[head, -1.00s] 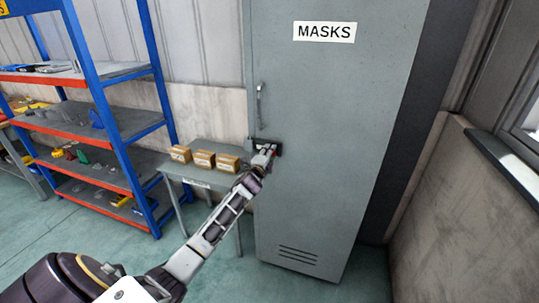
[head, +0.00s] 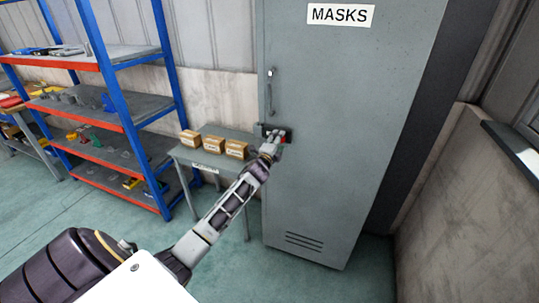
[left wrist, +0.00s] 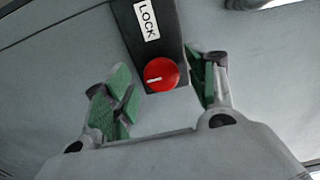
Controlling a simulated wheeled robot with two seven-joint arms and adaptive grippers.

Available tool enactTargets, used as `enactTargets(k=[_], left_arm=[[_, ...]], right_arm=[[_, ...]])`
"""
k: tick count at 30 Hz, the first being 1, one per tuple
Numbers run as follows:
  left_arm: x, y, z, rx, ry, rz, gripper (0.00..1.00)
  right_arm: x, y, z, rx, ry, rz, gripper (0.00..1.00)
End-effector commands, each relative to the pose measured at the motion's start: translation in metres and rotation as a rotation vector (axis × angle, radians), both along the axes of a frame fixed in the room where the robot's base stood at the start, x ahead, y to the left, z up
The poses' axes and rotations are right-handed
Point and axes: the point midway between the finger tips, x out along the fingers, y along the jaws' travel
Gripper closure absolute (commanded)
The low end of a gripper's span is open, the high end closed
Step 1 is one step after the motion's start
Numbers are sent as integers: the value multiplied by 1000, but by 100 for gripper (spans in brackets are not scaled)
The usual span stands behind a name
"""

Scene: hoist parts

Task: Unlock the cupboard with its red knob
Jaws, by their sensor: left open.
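The grey cupboard (head: 340,130) with a MASKS sign stands upright, its door closed. Its red knob (left wrist: 161,74) sits on a black plate (left wrist: 150,40) labelled LOCK, with a white mark on its face pointing to the left in the left wrist view. My left gripper (left wrist: 160,92) is open, with its green-padded fingers on either side of the knob and a gap visible to each. In the head view my left gripper (head: 275,144) is at the lock and partly covers it. My right gripper is in neither view.
A vertical door handle (head: 269,92) is above the lock. A small table (head: 205,160) with three cardboard boxes (head: 212,144) stands just left of the cupboard. A blue and red shelf rack (head: 120,110) is further left. A wall is at right.

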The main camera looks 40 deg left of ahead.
Motion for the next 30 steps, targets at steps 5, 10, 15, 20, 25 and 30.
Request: enactTargets(k=[5,10,15,20,25,30], left_arm=[[-14,-3,-1,1,2,0,43],[-27,-7,-1,1,2,-1,43],[-41,-10,-1,0,1,0,43],[-54,-13,-1,0,2,1,43],[-67,-16,-1,0,2,0,43],[-81,-19,-1,0,1,0,43]], right_arm=[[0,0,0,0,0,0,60],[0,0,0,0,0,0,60],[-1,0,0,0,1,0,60],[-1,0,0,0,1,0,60],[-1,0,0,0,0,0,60],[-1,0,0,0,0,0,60]])
